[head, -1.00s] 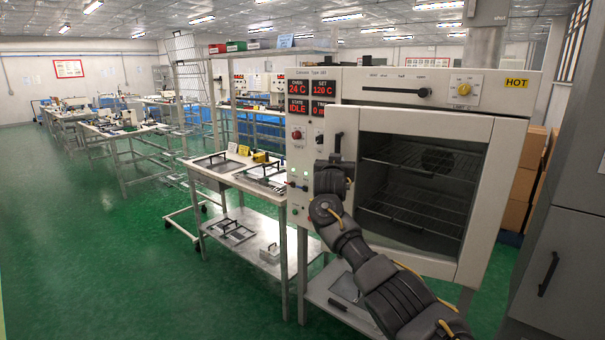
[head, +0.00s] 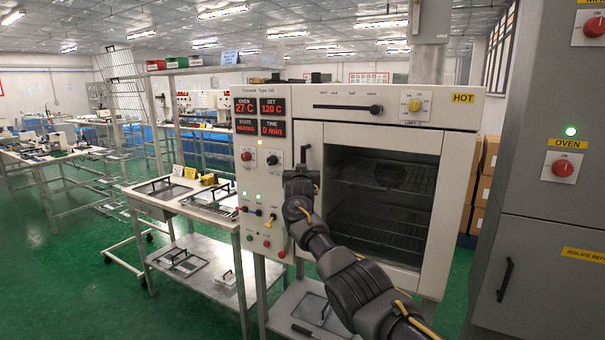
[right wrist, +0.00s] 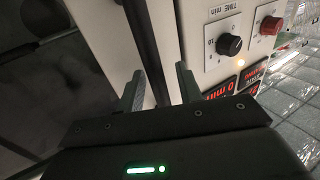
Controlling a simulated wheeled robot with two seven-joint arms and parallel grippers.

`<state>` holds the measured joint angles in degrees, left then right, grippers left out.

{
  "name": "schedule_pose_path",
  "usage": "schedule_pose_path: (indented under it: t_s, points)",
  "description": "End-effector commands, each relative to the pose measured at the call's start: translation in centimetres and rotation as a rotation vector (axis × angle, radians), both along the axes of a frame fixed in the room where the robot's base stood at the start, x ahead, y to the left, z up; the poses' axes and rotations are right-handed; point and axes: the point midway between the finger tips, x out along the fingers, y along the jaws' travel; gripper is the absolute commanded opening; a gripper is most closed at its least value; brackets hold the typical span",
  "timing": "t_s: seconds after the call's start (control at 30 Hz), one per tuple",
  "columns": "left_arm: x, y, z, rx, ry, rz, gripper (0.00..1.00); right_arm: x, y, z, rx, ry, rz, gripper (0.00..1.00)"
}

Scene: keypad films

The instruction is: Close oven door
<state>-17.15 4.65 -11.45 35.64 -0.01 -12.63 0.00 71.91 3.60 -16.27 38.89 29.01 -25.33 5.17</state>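The oven (head: 262,235) stands ahead of me in the head view. Its white-framed door (head: 386,138) has a dark window showing wire racks. The door looks flush with the front, or nearly so; a slight gap cannot be ruled out. A dark vertical handle (head: 304,154) runs along the door's left edge. My right gripper (head: 300,178) is at this handle and hides its lower part. In the right wrist view, my right gripper (right wrist: 160,90) has its fingers apart, with the black handle (right wrist: 142,35) passing between them. My left gripper is not in view.
The oven display (head: 259,117) reads 27 C, set 120 C, with a state that looks like HEATING. A steel trolley (head: 190,215) with trays stands left. A grey cabinet (head: 535,235) with a red OVEN knob (head: 562,168) and lit green lamp stands close right. Green floor is open at left.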

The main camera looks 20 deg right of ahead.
Motion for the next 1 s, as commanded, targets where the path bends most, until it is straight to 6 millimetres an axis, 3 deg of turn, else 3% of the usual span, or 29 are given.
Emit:
schedule_pose_path:
  t_s: [0.37, 0.77, 1.0]
  points:
    - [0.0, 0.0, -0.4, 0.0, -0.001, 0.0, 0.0, -1.3, 0.2, -0.2, -0.002, -0.002, -0.004, 0.35]
    - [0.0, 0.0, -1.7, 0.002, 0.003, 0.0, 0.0, -6.7, 3.0, -0.2, 0.0, -0.002, -0.001, 0.35]
    - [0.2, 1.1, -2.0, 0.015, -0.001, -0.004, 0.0, -9.2, 4.2, -0.1, 0.0, -0.001, -0.002, 0.35]
